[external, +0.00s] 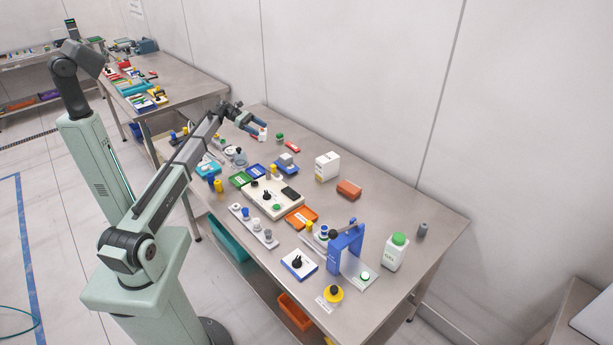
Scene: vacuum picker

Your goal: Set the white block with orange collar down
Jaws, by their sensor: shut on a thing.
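My gripper (258,127), with blue fingers, is at the far end of the steel table (432,218), by the back wall. It is shut on a small white block (262,135) that shows at the fingertips. The orange collar is too small to make out clearly. I cannot tell whether the block touches the table or hangs just above it.
A green-capped small item (280,138) and a red piece (292,146) lie right of the gripper. A white box (327,168), an orange-red block (349,189), a blue frame (346,247) and a green-capped bottle (396,254) stand further right.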

